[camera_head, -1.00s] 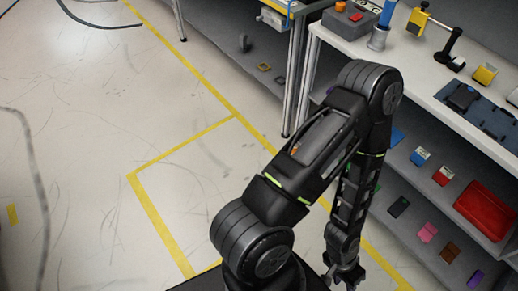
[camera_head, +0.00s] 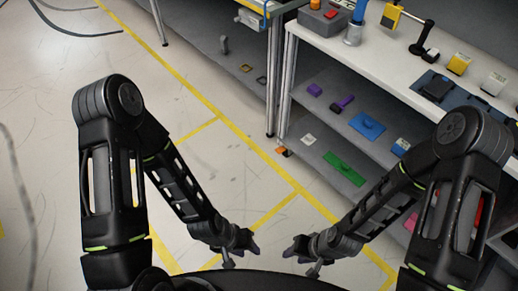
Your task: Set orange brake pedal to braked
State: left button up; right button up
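A small orange piece (camera_head: 281,151), which looks like the brake pedal, sits low at the foot of the workbench's front left leg. It is too small to tell its position or tilt. My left gripper (camera_head: 248,244) hangs low at the bottom centre, well in front of the orange piece and apart from it. My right gripper (camera_head: 297,249) is just to its right, facing it, also apart from the orange piece. Both grippers appear empty; their finger gaps are too small to make out.
The white workbench (camera_head: 385,62) stands at the right, with lower shelves holding a green part (camera_head: 344,168), a blue part (camera_head: 367,126) and other small items. A grey box (camera_head: 318,22) is on top.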

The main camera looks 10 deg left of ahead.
aim_at(280, 150)
jog(key=z, duration=0.4)
jog(key=i+j+z, duration=0.1)
jog(key=z, duration=0.35)
jog(key=j+z, duration=0.2)
jog(key=z, duration=0.2)
jog(key=i+j+z, duration=0.1)
jog(key=j+z, duration=0.3)
jog(key=j, duration=0.35)
jog(key=j+z, duration=0.35)
jog(key=j, duration=1)
